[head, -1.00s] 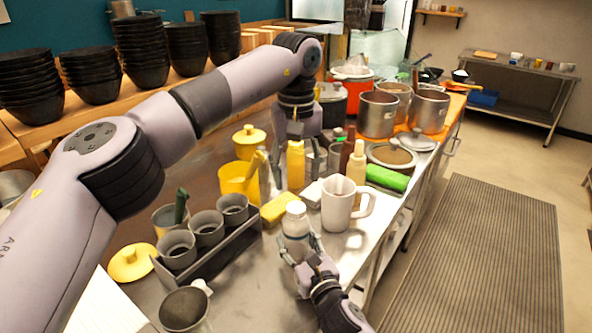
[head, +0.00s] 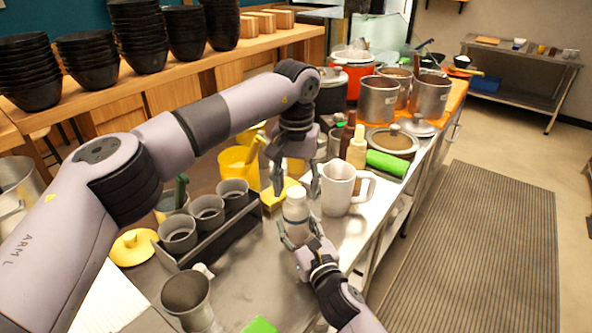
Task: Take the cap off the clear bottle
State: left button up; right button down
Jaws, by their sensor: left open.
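The clear bottle (head: 296,211) stands upright on the steel counter, left of the white mug. Its white cap (head: 295,193) is on top. My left gripper (head: 297,186) points down over the bottle, open, with its fingers apart on either side of the cap; I cannot tell whether either finger touches it. My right gripper (head: 298,229) reaches in from the lower right, with its fingers closed around the bottle's lower body. The fingers hide part of the bottle.
The white mug (head: 337,190) stands close on the right. A grey rack (head: 215,242) with cups is on the left, and a yellow sponge (head: 273,198) lies behind. The counter's right edge is near.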

pick_arm(q)
jog(key=shift+f, duration=0.35)
jog(key=shift+c, duration=0.3)
